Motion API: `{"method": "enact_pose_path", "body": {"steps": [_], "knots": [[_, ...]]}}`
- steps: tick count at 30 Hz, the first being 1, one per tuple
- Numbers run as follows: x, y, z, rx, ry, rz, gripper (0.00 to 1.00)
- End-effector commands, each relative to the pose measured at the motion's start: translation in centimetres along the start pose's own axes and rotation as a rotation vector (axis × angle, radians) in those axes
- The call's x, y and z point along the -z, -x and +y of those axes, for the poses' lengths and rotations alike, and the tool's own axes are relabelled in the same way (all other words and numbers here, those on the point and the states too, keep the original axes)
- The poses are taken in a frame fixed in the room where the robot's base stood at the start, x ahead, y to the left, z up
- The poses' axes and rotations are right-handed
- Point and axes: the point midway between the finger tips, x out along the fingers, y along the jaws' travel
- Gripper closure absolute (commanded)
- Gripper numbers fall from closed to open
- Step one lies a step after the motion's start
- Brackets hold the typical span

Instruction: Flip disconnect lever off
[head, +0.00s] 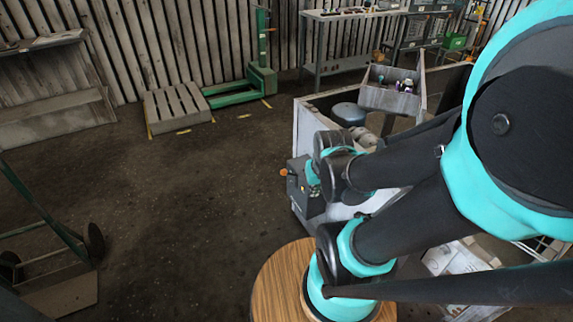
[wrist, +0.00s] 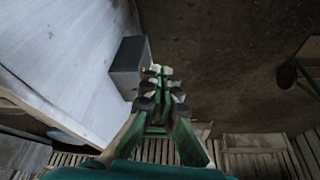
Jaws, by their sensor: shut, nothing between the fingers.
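The grey disconnect box (head: 303,196) is mounted at the near left corner of the pale blower housing (head: 309,128). A small orange knob, seemingly the lever's end (head: 284,172), sticks out at the box's left side. In the wrist view the box (wrist: 129,62) stands out from the pale panel (wrist: 70,60), left of my gripper (wrist: 161,72). My gripper is shut and empty, with its fingertips close to the box's right edge. A faint orange spot shows by the fingertips; the fingers hide most of the lever, and I cannot tell contact.
An open bin of small items (head: 392,92) sits on the housing. A round wooden top (head: 273,283) is in front, below my arm. A wooden pallet (head: 177,107) and green pallet jack (head: 240,88) stand at the back. The floor left of the box is clear.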

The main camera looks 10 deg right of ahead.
Motion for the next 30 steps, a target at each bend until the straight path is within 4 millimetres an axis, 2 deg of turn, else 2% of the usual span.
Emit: {"method": "enact_pose_path", "body": {"steps": [5, 8, 14, 20, 24, 30], "knots": [[1.6, 0.0, -0.1, 0.01, -0.063, -0.015, 1.0], [4.0, -0.1, -0.3, 0.024, -0.162, -0.041, 1.0], [10.5, -1.4, -0.5, 0.056, -0.454, -0.121, 1.0], [16.8, -4.1, -0.5, 0.073, -0.748, -0.212, 1.0], [20.7, -6.6, -0.2, 0.075, -0.948, -0.283, 1.0], [24.7, -10.2, 0.2, 0.064, -1.176, -0.368, 1.0]]}}
